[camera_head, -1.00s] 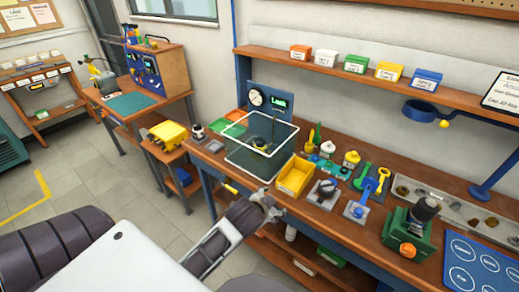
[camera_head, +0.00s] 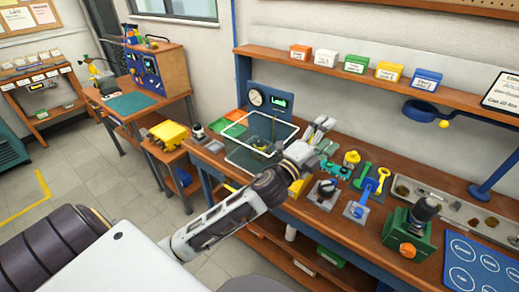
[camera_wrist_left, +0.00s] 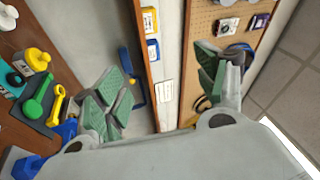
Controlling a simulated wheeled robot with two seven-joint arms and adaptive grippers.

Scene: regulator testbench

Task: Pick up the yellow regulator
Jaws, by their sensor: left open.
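The yellow regulator (camera_head: 351,158) stands on the wooden bench, right of my left gripper, in the head view. It looks like a small yellow body with a cap. In the left wrist view a yellow labelled part (camera_wrist_left: 32,61), likely the same one, is at the left edge, outside the fingers. My left gripper (camera_head: 324,134) is open and empty above the bench, beside the clear box. Its green-padded fingers (camera_wrist_left: 163,85) are spread apart in the left wrist view, with nothing between them. My right gripper is not in view.
A clear box with a white rim (camera_head: 232,138) stands left of the gripper. Yellow and blue tools (camera_head: 371,187) and a green machine (camera_head: 398,240) stand to the right. A shelf (camera_head: 334,75) runs above.

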